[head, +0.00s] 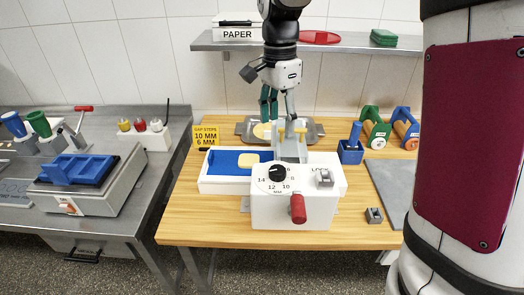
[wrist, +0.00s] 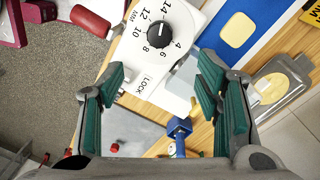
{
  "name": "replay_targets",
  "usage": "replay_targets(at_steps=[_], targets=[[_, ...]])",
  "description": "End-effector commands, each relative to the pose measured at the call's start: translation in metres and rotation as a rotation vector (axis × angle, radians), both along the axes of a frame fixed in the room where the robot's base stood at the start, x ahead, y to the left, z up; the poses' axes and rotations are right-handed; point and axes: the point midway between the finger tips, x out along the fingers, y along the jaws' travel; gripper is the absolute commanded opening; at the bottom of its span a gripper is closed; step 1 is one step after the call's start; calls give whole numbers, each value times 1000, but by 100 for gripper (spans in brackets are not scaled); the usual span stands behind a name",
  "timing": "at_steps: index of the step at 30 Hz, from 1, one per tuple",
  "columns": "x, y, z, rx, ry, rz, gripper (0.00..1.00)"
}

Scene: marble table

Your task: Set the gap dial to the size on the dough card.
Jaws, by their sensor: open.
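The gap dial (head: 277,174) is a black knob on the front of a white sheeter, ringed by numbers in MM. It also shows in the wrist view (wrist: 158,34), where I cannot read its setting surely. A grey LOCK piece (head: 324,178) sits right of the dial. A yellow card (head: 206,138) behind the sheeter reads "GAP STOPS 10 MM 6 MM". I see no card clearly marked as the dough card. My gripper (head: 277,103) is above the rear of the sheeter, open and empty. In the wrist view its fingers (wrist: 160,90) are wide apart, with the dial beyond them.
A red handle (head: 297,208) juts from the sheeter's front. Pale dough (head: 249,158) lies on the blue belt (head: 222,161). A blue holder (head: 351,152) and green and orange rollers stand at right. A shelf (head: 345,46) hangs behind my arm. Bare wood lies front left.

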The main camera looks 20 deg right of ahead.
Motion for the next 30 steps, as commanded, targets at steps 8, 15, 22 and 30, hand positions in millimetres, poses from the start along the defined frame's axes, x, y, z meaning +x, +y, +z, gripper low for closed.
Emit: replay_targets(at_steps=[8,15,22,30], targets=[[-1,0,-27,-2,10,-16,59],[-4,-1,-74,-2,10,-14,59],[-6,-2,-114,-3,9,-13,59],[-6,-2,-137,-3,3,-13,59]])
